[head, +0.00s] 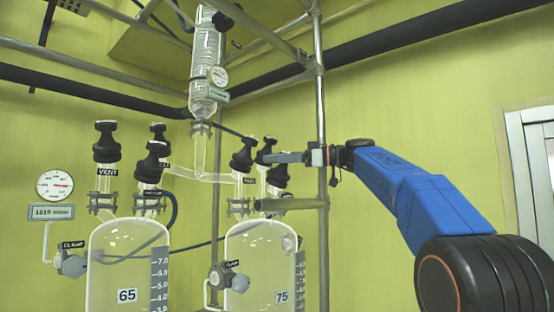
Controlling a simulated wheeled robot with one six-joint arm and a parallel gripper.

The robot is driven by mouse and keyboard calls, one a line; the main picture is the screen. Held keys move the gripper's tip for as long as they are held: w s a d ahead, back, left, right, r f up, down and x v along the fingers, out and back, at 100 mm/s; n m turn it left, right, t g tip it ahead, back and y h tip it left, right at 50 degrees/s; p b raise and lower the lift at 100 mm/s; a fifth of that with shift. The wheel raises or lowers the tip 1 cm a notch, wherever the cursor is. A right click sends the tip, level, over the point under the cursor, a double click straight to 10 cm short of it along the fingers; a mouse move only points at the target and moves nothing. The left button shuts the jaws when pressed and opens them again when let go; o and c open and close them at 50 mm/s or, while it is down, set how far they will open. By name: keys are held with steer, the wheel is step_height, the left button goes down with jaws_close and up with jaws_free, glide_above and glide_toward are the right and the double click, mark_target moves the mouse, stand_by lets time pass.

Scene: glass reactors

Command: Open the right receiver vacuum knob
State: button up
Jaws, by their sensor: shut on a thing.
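The right receiver (258,262) is a clear glass vessel marked 75, with several black knobs on top. The right receiver vacuum knob (278,177) appears to be the right-hand front one; its label is not readable. My gripper (274,157) reaches in from the right, level, and is shut at the top of this knob, hiding its upper part. A knob labelled VENT (242,154) stands just left of the fingertips. Another black knob (264,150) stands close behind the fingertips.
The left receiver (127,260), marked 65, has similar knobs. A dial gauge (55,185) is at far left. A vertical metal post (322,110) stands close by my gripper's wrist. A glass condenser (206,65) hangs above.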

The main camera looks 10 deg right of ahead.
steer(key=shift+s+f+n+g, duration=0.1)
steer(key=shift+n+g, duration=0.7)
steer(key=shift+g, duration=0.1)
steer(key=o, duration=1.1)
steer(key=shift+c, duration=0.2)
steer(key=shift+s, duration=0.1)
steer(key=f+v, duration=0.1)
steer(key=v, duration=1.6)
steer(key=shift+d+r, duration=0.25)
steer(key=shift+d, duration=0.1)
